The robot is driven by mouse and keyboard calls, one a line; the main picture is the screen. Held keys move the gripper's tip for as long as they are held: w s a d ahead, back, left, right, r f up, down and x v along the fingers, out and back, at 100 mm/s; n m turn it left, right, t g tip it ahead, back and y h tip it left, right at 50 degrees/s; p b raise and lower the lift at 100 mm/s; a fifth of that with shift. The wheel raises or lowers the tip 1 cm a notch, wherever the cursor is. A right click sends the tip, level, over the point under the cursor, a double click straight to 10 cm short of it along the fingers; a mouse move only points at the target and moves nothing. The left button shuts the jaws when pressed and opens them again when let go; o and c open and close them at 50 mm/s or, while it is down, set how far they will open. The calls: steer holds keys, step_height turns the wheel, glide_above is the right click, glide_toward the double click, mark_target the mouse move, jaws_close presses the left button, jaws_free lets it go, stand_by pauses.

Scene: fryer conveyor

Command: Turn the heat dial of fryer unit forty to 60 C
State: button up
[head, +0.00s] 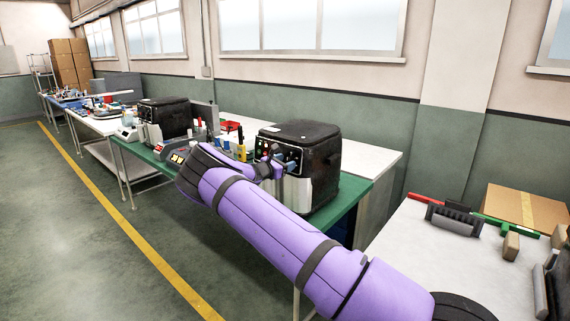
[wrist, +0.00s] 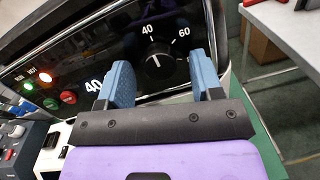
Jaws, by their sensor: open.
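The black heat dial (wrist: 158,68) is on the dark front panel of a fryer, with white marks 40 and 60 above it. Its pale pointer seems to point up toward the 40 side.
A second fryer (head: 168,118) stands farther left. A white table (head: 410,245) with tools and a cardboard box (head: 520,207) is at right. The floor at left is clear.

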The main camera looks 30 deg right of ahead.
steer(key=shift+d, duration=0.1)
steer(key=c, duration=0.9)
steer(key=shift+m, duration=0.5)
steer(key=m, duration=0.3)
steer(key=m+g, duration=0.1)
steer(key=m, duration=0.2)
steer(key=shift+w+y, duration=0.1)
steer(key=shift+y, duration=0.2)
steer(key=m, duration=0.5)
steer(key=shift+r+y, duration=0.1)
steer(key=shift+y, duration=0.2)
steer(key=shift+m, duration=0.4)
steer(key=o, duration=0.9)
